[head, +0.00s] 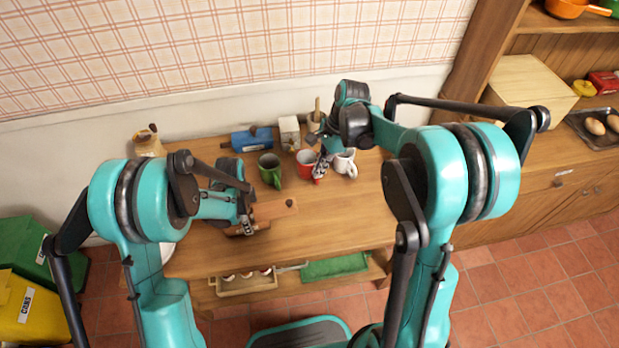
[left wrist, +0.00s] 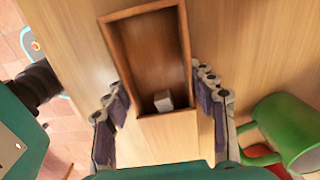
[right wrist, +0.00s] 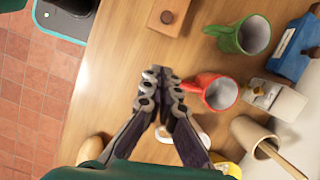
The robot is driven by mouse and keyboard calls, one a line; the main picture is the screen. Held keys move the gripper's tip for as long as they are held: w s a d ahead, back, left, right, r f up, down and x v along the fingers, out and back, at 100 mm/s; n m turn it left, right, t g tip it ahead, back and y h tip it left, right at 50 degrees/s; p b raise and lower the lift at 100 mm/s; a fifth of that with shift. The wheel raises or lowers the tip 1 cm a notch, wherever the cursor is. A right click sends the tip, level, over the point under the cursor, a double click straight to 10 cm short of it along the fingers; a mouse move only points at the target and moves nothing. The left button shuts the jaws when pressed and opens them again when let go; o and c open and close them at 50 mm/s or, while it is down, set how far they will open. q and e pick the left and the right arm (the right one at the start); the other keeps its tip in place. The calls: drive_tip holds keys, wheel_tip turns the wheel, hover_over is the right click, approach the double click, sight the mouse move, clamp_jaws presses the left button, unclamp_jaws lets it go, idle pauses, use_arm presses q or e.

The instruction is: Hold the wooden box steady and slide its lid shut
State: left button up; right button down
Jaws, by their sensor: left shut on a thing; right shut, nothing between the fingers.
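The wooden box (left wrist: 150,55) is on the table with its dark interior partly open, and a small whitish block (left wrist: 163,100) lies inside. The lighter lid (left wrist: 168,135) covers one end in the left wrist view; its knobbed end (head: 289,202) shows to the right of my left gripper in the head view. My left gripper (left wrist: 165,112) is shut on the box, a finger along each long side. My right gripper (right wrist: 162,92) is shut and empty over the table, beside the red mug, apart from the lid. The knob (right wrist: 167,17) shows at the top of the right wrist view.
A green mug (head: 270,170), a red mug (head: 307,162) and a white mug (head: 345,162) stand behind and right of the box.

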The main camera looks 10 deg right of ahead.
use_arm(q)
drive_tip(key=shift+o, duration=0.2)
drive_tip(key=shift+c, duration=0.2)
use_arm(e)
drive_tip(key=a+f, duration=0.2)
drive_tip(key=f, duration=0.1)
drive_tip(key=a+f, duration=0.2)
drive_tip(key=f, duration=0.1)
drive_tip(key=s+a+f, duration=0.1)
drive_tip(key=a+f, duration=0.1)
drive_tip(key=f, duration=0.1)
drive_tip(key=shift+a, duration=0.2)
hover_over(272, 209)
drive_tip(key=d, duration=0.2)
drive_tip(key=shift+w+a, duration=0.1)
drive_tip(key=shift+a, duration=0.1)
